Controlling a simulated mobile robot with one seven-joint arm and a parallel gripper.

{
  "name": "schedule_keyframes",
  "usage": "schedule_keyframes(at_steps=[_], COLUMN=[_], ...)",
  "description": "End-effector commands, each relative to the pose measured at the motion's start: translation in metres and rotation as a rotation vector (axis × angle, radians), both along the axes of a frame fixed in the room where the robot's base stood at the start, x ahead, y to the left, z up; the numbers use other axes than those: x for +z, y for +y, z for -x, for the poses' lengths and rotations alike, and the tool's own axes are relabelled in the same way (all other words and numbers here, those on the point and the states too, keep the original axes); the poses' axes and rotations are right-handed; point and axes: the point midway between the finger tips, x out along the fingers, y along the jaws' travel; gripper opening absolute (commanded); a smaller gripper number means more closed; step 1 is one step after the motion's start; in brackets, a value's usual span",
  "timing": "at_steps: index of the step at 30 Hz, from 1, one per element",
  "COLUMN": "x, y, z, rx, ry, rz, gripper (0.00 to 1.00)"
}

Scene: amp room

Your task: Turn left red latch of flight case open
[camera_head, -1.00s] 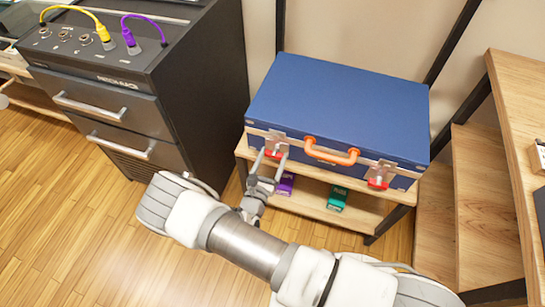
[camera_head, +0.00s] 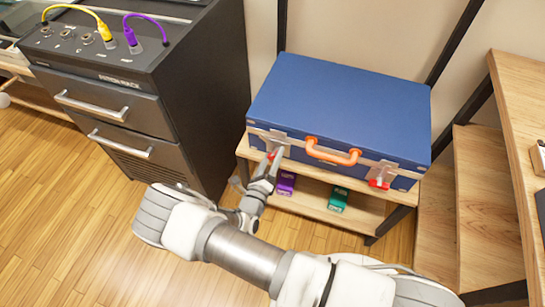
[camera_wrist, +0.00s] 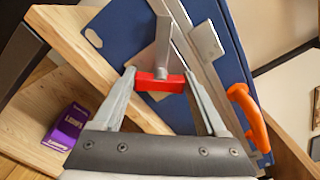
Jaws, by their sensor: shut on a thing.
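The blue flight case (camera_head: 340,108) lies closed on a wooden shelf, with an orange handle (camera_head: 332,152) on its front. Its left red latch (camera_head: 270,156) is mostly hidden by my gripper (camera_head: 273,163) in the head view. In the wrist view the red latch (camera_wrist: 158,83) sits crosswise between the two fingertips, below a grey metal plate (camera_wrist: 163,40). My gripper (camera_wrist: 158,80) is shut on this latch, one finger at each end. The right red latch (camera_head: 379,183) hangs at the case's front right.
A purple box (camera_head: 286,183) and a green box (camera_head: 338,199) stand on the lower shelf. A dark drawer cabinet (camera_head: 120,90) is at the left. Wooden steps (camera_head: 455,200) are at the right. The floor in front is clear.

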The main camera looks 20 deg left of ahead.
Motion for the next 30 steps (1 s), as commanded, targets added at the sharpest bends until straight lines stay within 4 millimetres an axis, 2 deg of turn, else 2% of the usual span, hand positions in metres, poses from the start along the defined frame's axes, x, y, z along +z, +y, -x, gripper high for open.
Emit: schedule_keyframes(at_steps=[15, 24, 30], x=[-0.0036, -0.0045, -0.0048], y=[0.0002, 0.0001, 0.0], z=[0.0003, 0.0004, 0.0004], rx=[-0.002, -0.002, -0.002], ry=[0.039, 0.054, 0.058], rz=[0.463, 0.638, 0.694], gripper=[0.19, 0.19, 0.19])
